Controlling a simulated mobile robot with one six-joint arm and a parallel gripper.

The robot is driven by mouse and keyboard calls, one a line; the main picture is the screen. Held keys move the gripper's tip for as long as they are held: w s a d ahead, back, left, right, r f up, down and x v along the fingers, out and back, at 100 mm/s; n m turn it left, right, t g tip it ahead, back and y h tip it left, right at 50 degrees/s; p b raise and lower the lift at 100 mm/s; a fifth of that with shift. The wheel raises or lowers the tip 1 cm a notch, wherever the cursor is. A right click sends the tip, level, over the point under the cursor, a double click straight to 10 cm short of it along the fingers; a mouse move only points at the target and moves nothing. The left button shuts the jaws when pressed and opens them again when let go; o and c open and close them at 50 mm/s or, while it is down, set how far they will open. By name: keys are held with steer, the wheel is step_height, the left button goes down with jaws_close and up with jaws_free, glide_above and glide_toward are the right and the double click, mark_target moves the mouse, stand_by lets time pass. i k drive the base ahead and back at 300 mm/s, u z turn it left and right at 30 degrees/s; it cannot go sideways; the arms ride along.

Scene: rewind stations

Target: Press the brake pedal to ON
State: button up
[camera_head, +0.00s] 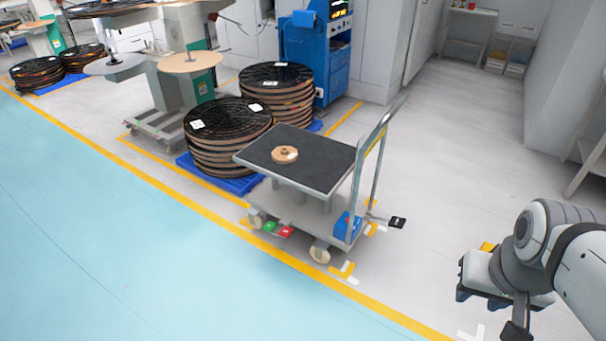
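A platform cart (340,174) with a dark top deck and an upright handle stands at the middle. Low on its near side, close to the floor, are a green pedal (268,226) and a red pedal (286,231), side by side. A black pedal (397,222) with a small white mark sticks out at the right below the handle. The frame does not show clearly which is the brake pedal or its state. My gripper (516,330) is at the lower right, well apart from the cart and pedals. Its fingers are too unclear to tell open from shut.
A small tan spool (285,155) lies on the cart's deck. Stacks of black reels (228,150) stand on blue pallets behind and left of the cart. A blue machine (318,55) is further back. Pale floor right of the cart and the blue-green floor in front are clear.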

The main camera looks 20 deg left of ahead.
mark_target(282, 230)
steer(key=u, duration=1.2)
steer(key=k, duration=1.25)
steer(key=u, duration=0.55)
steer(key=i, duration=1.8)
steer(key=z, duration=0.55)
steer(key=i, duration=1.1)
steer(key=z, duration=0.85)
steer(key=k, duration=0.75)
